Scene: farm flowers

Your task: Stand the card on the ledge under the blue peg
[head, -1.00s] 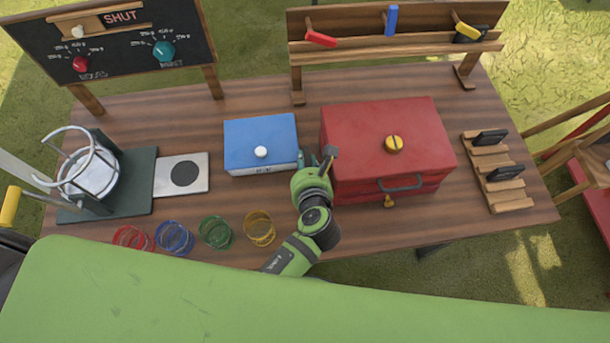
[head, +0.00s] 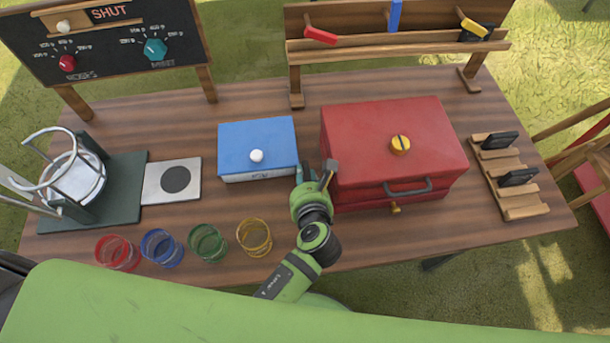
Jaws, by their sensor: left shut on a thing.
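Two black cards stand in the wooden rack at the right, a rear card (head: 500,140) and a front card (head: 518,177). Another dark card (head: 476,36) stands on the ledge (head: 400,44) at the back, partly behind the yellow peg. The blue peg (head: 396,14) points upright at the middle of that ledge; the ledge below it is bare. My left gripper (head: 315,176) is between the blue box and the red box, near their front corners. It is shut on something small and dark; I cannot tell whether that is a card. My right gripper is not in view.
The blue box (head: 257,140) and red box (head: 395,140) flank my left gripper. The rack (head: 525,205) is right of the red box. A tilted red peg (head: 321,36) and yellow peg (head: 473,27) flank the blue one. Several coloured rings line the front left. Table behind the boxes is clear.

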